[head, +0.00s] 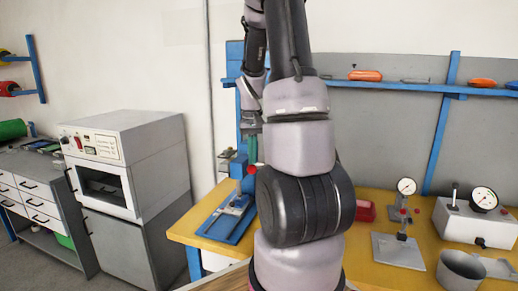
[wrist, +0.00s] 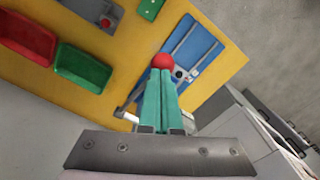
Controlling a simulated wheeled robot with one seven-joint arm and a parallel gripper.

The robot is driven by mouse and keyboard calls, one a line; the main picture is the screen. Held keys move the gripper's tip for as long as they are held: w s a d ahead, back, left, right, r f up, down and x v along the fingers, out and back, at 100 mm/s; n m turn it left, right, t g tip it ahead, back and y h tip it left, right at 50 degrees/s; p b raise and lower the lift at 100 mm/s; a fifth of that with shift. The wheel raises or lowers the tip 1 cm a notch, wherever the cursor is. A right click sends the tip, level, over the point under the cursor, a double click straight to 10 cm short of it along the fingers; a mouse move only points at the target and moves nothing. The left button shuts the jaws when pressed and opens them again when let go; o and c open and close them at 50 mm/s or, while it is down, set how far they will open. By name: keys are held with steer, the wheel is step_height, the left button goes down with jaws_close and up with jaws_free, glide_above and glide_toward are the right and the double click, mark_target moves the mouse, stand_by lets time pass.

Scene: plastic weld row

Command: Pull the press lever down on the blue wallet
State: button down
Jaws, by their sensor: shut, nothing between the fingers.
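A blue press (head: 231,215) stands at the left end of the yellow bench, with a red ball knob (head: 252,170) on its lever. My gripper (head: 251,158) points down at the knob with its teal fingers. In the wrist view the gripper (wrist: 161,74) is shut, with nothing between the fingers. The red knob (wrist: 163,61) shows just beyond the fingertips; I cannot tell whether they touch it. The press's blue base (wrist: 201,46) lies below and behind it. I cannot make out a separate blue wallet. My arm and fingers hide part of the press.
The yellow bench (head: 195,236) holds red (wrist: 27,38) and green bins (wrist: 83,70), a gauge stand (head: 400,248) and a grey gauge box (head: 476,222). A grey oven (head: 122,150) stands to the left. A blue shelf rail (head: 400,87) runs behind.

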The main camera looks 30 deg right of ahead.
mark_target(251, 167)
steer(key=shift+s+a+f, duration=0.2)
steer(key=shift+a+f, duration=0.05)
steer(key=shift+f, duration=0.6)
steer(key=shift+s+a+f, duration=0.15)
steer(key=shift+a+f, duration=0.05)
steer(key=shift+f, duration=0.85)
steer(key=w+d+r, duration=0.1)
steer(key=d+r, duration=0.1)
steer(key=r, duration=0.5)
steer(key=w+d+r, duration=0.1)
steer(key=w+r, duration=0.1)
steer(key=r, duration=0.5)
steer(key=shift+d+r, duration=0.15)
steer(key=shift+d, duration=0.25)
steer(key=s+a+r+t, duration=0.2)
steer(key=s+a+r, duration=0.1)
steer(key=s+a, duration=0.2)
steer(key=s+a+r+t+y, duration=0.1)
steer(key=s+a+r, duration=0.3)
steer(key=a, duration=0.5)
steer(key=s+a+r+t+y, duration=0.1)
steer(key=s+a+r+t, duration=0.3)
steer(key=s+a, duration=0.3)
steer(key=shift+s+a+r, duration=0.15)
steer(key=shift+s+r, duration=0.1)
steer(key=shift+s, duration=0.4)
